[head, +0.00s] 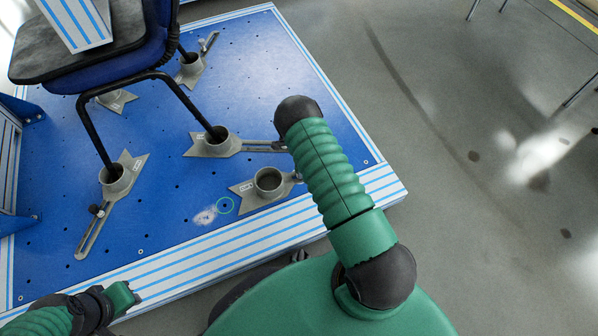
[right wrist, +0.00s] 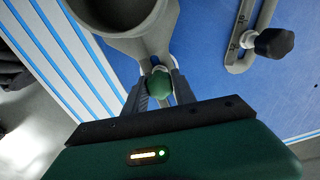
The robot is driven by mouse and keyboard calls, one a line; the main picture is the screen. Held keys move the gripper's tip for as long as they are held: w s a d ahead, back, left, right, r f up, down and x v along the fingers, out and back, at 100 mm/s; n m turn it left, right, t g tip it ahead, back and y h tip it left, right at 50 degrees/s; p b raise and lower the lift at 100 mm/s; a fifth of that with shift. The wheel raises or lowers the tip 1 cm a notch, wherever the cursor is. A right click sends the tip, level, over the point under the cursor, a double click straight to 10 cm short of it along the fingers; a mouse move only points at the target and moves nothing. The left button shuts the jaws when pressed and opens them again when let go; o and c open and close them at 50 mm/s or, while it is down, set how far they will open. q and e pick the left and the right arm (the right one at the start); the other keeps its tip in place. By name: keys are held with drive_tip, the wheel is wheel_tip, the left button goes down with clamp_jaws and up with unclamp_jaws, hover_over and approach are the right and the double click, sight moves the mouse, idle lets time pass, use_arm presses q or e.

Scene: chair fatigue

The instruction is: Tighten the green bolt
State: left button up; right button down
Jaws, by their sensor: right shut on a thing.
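The green bolt (right wrist: 159,83) has a round green head and sits at the narrow end of a grey cup bracket (right wrist: 150,42). My right gripper (right wrist: 160,88) is shut on the bolt head, one finger on each side. In the head view the same bracket (head: 245,193) lies near the platform's front edge, its cup empty. My right arm hides the bolt and right gripper there. Part of my left arm's end (head: 120,296) shows at the lower left; its fingers cannot be made out.
A black knob (right wrist: 274,43) sits on a neighbouring slotted bracket.

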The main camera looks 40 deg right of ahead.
drive_tip(key=c, duration=1)
unclamp_jaws()
drive_tip(key=shift+s, duration=0.1)
drive_tip(key=shift+c, duration=0.2)
drive_tip(key=n, duration=0.8)
drive_tip(key=shift+p, duration=0.4)
